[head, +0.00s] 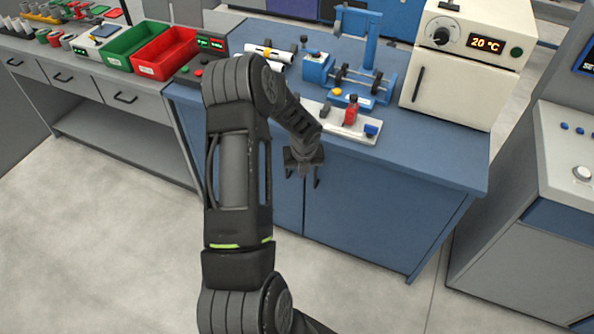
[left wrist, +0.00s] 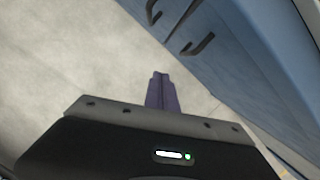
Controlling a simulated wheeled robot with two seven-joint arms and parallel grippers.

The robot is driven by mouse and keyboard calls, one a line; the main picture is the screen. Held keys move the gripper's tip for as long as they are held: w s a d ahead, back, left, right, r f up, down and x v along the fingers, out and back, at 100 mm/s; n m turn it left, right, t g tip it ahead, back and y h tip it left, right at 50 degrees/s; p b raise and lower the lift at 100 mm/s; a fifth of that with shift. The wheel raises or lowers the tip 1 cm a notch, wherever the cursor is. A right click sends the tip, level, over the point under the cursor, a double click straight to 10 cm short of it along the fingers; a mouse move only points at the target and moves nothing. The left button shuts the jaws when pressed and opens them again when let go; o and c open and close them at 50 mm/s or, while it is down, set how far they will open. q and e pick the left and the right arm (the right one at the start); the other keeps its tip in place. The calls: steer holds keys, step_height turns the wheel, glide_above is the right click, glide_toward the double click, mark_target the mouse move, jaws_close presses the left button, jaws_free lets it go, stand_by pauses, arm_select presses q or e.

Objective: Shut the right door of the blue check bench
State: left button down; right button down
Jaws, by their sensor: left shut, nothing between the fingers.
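The blue check bench (head: 440,165) stands at centre right in the head view. Its right door (head: 375,215) looks flush with the front, with a dark handle (head: 317,178) near its inner edge. In the left wrist view, the right door (left wrist: 245,45) and its handle (left wrist: 198,43) show at upper right, with the other door's handle (left wrist: 152,12) beside it. My left gripper (head: 303,172) is shut and empty in front of the doors near the handles. Its closed fingers (left wrist: 160,92) show apart from the handle in the left wrist view. My right gripper is not in view.
On the bench top are a white oven-like box (head: 465,65), a blue fixture (head: 365,75) and a white tray (head: 335,125). A grey cabinet (head: 525,220) stands close at right. Red (head: 165,52) and green bins are on the left bench. The floor (head: 130,230) in front is clear.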

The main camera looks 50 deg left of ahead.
arm_select(q)
steer(key=a+v, duration=0.1)
steer(key=v, duration=0.8)
steer(key=shift+s+r, duration=0.15)
steer(key=shift+r, duration=0.15)
steer(key=shift+n, duration=0.3)
steer(key=d+f+n+t+h, duration=0.1)
steer(key=d+f+n, duration=0.3)
steer(key=d+n, duration=0.35)
steer(key=w+d+f+n+t+h, duration=0.1)
steer(key=d+f+n+h, duration=0.15)
steer(key=d+n, duration=0.5)
steer(key=d+f+n+t+h, duration=0.1)
steer(key=d+f+n, duration=0.4)
steer(key=d+n, duration=0.25)
steer(key=s+d+f+n+g+h, duration=0.1)
steer(key=s+d+f+n+g, duration=0.1)
steer(key=s+d, duration=0.7)
steer(key=s+d+f+n+g+h, duration=0.1)
steer(key=s+d+f, duration=0.3)
steer(key=s+d, duration=0.5)
steer(key=d+n+g, duration=0.1)
steer(key=d, duration=0.1)
steer(key=shift+d+f, duration=0.2)
steer(key=shift+d, duration=0.15)
